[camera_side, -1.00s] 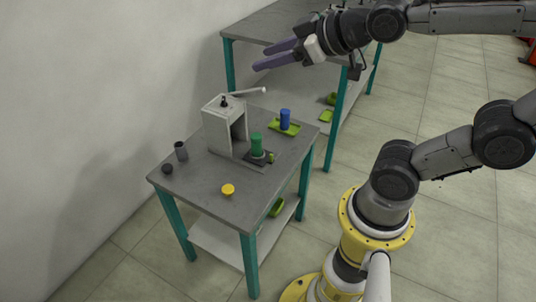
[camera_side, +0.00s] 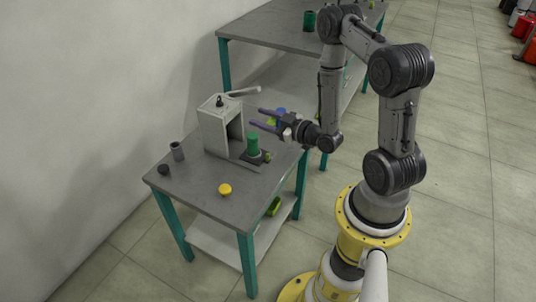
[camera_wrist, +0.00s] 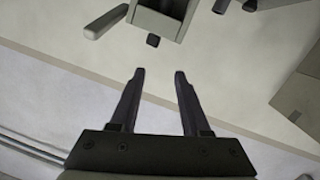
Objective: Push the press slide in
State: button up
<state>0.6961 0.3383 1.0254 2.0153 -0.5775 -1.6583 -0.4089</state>
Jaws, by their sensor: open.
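The press is a light grey housing (camera_side: 212,130) on the small table, with a pale lever (camera_side: 244,92) and a dark knob on top. Its dark slide plate (camera_side: 257,158) sticks out at the front right, with an upright green cylinder (camera_side: 252,144) on it. My gripper (camera_side: 255,117) is open and empty, its fingers level and pointing left, above and right of the green cylinder and apart from the housing. In the wrist view, the fingers (camera_wrist: 160,73) are spread, with what looks like the press housing (camera_wrist: 158,20) and lever (camera_wrist: 105,22) beyond. The slide is not clear there.
A yellow cap (camera_side: 225,189), a grey cup (camera_side: 177,151) and a black disc (camera_side: 163,170) stand on the table (camera_side: 193,192). A blue cylinder (camera_side: 281,112) shows partly behind my gripper. A taller table (camera_side: 280,27) stands behind, with a dark green cylinder (camera_side: 309,20). The table's front is mostly clear.

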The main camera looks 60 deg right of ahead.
aim_at(268, 154)
jog(key=s+f+m+g+h, duration=0.2)
jog(key=s+f+m+g, duration=0.25)
jog(key=s+f, duration=0.85)
jog(key=shift+m+t, duration=0.35)
jog(key=shift+m, duration=0.1)
jog(key=x, duration=1.5)
grip_shut()
jog(key=shift+r, duration=0.1)
